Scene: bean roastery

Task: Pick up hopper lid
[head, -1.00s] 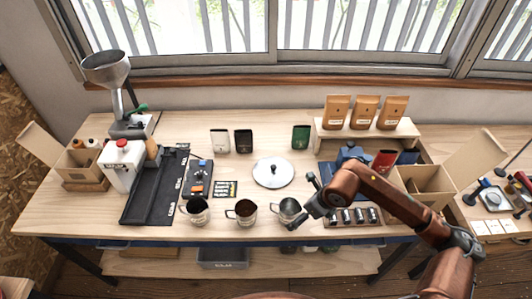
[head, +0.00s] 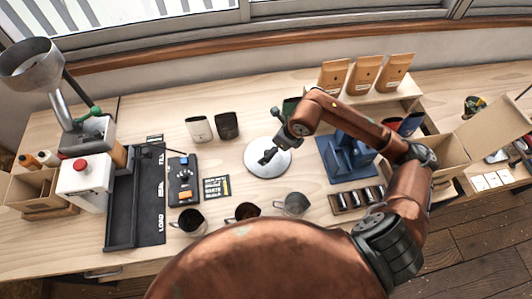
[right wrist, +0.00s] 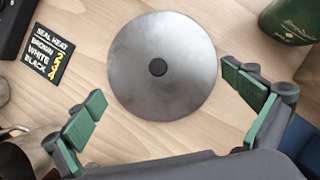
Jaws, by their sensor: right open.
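The hopper lid (head: 258,164) is a round silvery disc lying flat on the table, with a small dark knob at its centre. It shows whole in the right wrist view (right wrist: 140,84). My right gripper (head: 272,148) is over the lid in the head view and hides part of it. In the right wrist view its two green-padded fingers (right wrist: 168,118) are wide apart and empty, with the lid beyond them. The hopper (head: 32,66) is a grey metal funnel on a machine at the left. My left gripper is not in view.
Several metal cups, including one (head: 296,203), stand along the front of the table. A label card (head: 216,188) lies left.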

